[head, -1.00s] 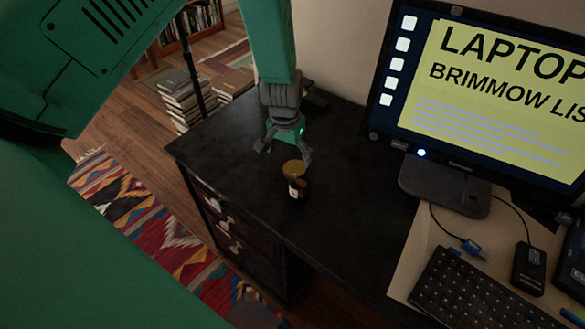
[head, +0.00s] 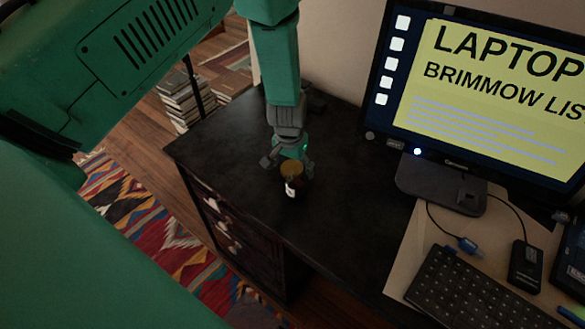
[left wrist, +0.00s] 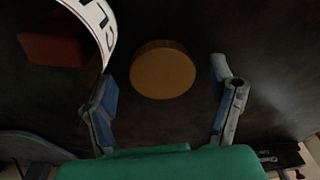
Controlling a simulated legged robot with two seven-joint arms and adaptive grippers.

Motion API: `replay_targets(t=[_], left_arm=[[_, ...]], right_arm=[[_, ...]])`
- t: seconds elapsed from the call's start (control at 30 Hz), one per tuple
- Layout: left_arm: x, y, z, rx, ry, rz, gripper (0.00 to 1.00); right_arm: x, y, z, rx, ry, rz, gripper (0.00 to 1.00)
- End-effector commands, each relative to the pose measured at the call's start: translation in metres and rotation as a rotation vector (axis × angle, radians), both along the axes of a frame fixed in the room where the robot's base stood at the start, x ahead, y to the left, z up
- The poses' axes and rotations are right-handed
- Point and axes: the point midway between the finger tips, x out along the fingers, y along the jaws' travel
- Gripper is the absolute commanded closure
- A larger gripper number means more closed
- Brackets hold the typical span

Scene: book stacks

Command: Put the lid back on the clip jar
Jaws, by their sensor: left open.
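A small dark jar with a white label (head: 292,188) stands near the front left edge of the black desk. In the left wrist view its curved white label (left wrist: 98,20) shows large at the upper left. A round gold lid (left wrist: 162,72) lies against the dark desk, apart from that label. In the head view the lid (head: 292,169) overlaps the jar's upper part, just behind it. My left gripper (head: 287,166) is open and points down, its fingers on either side of the lid without visible contact. My right gripper is not in view.
A monitor (head: 490,90) stands on the right of the desk (head: 345,140). A keyboard (head: 475,295), a black box with a cable (head: 527,268) and a mat lie in front of it. The desk between jar and monitor is clear. Book stacks (head: 180,103) stand on the floor behind.

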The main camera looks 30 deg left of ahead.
Motion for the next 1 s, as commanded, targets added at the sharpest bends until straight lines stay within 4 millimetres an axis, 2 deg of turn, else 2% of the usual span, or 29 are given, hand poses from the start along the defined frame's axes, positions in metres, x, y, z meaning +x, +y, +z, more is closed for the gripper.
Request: replay_targets(t=[0.03,0.07,0.1,0.17,0.57,0.67,1.0], left_arm=[[0.000,0.001,0.000,-0.001,0.000,0.000,0.23],[0.000,0.001,0.000,-0.001,0.000,0.000,0.30],[0.000,0.002,-0.001,-0.002,0.000,0.000,0.43],[0.000,0.003,-0.001,-0.003,0.001,0.000,0.60],[0.000,0.003,0.002,-0.002,0.000,0.000,0.60],[0.001,0.003,0.015,-0.002,-0.002,-0.001,0.60],[0.001,0.003,0.081,-0.003,-0.002,0.000,0.61]], right_arm=[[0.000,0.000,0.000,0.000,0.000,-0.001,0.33],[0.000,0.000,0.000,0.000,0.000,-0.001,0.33],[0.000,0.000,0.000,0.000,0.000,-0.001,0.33],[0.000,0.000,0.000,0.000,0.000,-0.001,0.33],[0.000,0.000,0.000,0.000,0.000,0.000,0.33],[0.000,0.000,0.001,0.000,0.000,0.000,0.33],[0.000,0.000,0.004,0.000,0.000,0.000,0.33]])
